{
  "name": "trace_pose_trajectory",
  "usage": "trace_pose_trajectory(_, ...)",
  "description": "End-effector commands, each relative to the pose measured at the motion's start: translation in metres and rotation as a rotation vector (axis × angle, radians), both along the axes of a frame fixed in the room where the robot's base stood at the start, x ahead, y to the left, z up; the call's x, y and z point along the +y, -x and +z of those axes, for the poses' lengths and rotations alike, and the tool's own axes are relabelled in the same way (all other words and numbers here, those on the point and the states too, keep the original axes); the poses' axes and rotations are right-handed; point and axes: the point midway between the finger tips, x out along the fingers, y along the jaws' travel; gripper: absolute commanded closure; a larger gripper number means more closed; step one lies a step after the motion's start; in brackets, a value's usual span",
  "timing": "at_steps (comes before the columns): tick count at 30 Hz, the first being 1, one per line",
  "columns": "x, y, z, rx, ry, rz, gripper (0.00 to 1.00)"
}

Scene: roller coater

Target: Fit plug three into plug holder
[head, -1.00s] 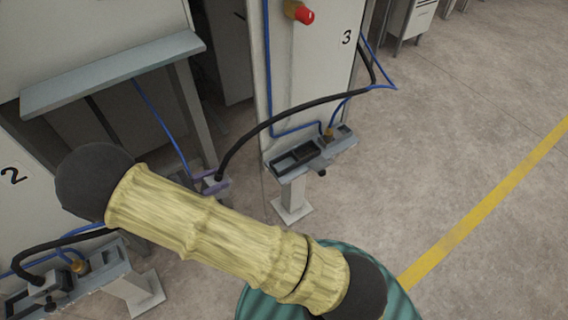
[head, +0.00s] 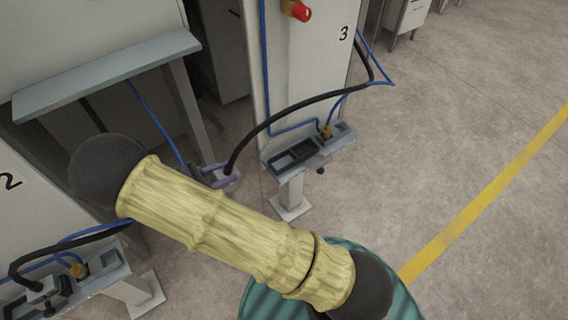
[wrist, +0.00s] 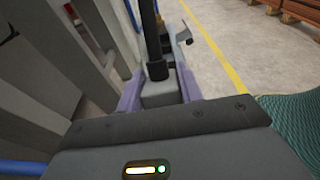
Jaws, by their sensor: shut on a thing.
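Plug three (wrist: 160,92) is a grey block with a thick black cable rising from it. My gripper (wrist: 158,84), with purple fingers on either side of the plug, is shut on it in the wrist view. In the head view my gripper (head: 219,177) shows small beyond my arm, left of the plug holder and apart from it. The plug holder (head: 338,142) is a grey tray on a post beside the panel marked 3. Its left part has a dark, empty rectangular recess. The plug's underside is hidden.
The black cable (head: 290,112) arches from the plug over the holder to the panel's right side. A blue cable (head: 264,70) runs to an orange fitting (head: 326,131) on the holder. Station 2's holder (head: 105,268) stands lower left. Floor on the right is free.

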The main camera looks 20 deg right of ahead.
Motion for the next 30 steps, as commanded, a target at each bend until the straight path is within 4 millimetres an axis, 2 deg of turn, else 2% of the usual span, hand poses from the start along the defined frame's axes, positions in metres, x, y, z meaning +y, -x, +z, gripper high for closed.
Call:
trace_pose_trajectory(13, 0.002, 0.001, -0.011, -0.115, 0.362, -0.002, 0.99)
trace_pose_trajectory(25, 0.002, 0.001, -0.011, -0.131, 0.396, -0.002, 0.99)
trace_pose_trajectory(30, -0.014, -0.005, -0.011, -0.131, 0.397, -0.004, 0.99)
